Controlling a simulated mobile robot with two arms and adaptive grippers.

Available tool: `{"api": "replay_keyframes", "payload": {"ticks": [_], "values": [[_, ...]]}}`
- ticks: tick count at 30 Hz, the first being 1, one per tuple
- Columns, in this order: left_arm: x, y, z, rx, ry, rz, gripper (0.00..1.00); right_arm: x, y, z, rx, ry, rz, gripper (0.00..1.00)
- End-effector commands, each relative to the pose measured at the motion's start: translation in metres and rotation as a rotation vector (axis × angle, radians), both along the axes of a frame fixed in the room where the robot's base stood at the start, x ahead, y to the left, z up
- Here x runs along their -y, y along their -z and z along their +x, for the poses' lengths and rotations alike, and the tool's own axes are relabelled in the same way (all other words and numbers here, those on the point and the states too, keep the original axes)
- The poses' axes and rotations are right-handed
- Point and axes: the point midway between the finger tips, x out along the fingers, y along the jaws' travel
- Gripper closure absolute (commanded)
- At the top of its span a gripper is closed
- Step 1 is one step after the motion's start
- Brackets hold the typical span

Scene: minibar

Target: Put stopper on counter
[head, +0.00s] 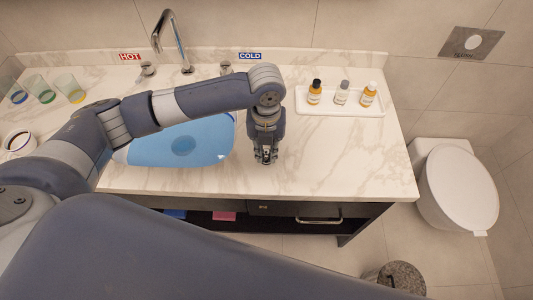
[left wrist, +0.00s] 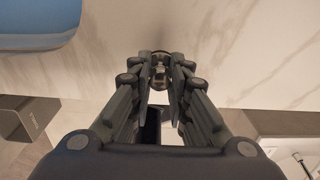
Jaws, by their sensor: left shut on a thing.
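My left gripper (head: 266,158) is over the front part of the marble counter (head: 335,150), just right of the sink. In the left wrist view the gripper (left wrist: 160,72) is shut on a small round metallic thing, the stopper (left wrist: 160,57), between its fingertips. The fingers hide much of the stopper, and I cannot tell whether it touches the counter. The blue sink basin (head: 205,145) is left of the gripper, with a darker round spot at its drain. My right gripper is not in view.
A white tray (head: 325,106) with several small bottles stands at the counter's back right. The faucet (head: 183,45) is behind the sink. Several glasses (head: 68,86) and a cup (head: 19,143) stand at the left. The counter right of my gripper is clear. A toilet (head: 460,188) stands beyond its right edge.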

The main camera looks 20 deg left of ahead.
Motion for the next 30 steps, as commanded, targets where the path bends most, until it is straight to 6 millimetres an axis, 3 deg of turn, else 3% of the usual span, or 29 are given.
{"api": "replay_keyframes", "payload": {"ticks": [9,20,21,23,30], "values": [[0.000,0.032,0.000,-0.002,0.000,0.001,1.00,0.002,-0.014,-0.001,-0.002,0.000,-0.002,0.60],[0.000,0.039,0.000,0.000,0.001,0.001,1.00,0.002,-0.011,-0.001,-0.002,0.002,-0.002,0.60],[0.000,0.038,0.000,0.000,0.001,0.001,0.77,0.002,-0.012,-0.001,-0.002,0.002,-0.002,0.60],[0.000,0.038,0.000,0.000,0.001,0.001,0.63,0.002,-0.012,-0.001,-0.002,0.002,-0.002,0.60],[0.000,0.038,0.000,0.000,0.001,0.001,0.63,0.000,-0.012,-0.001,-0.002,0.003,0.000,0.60]]}}
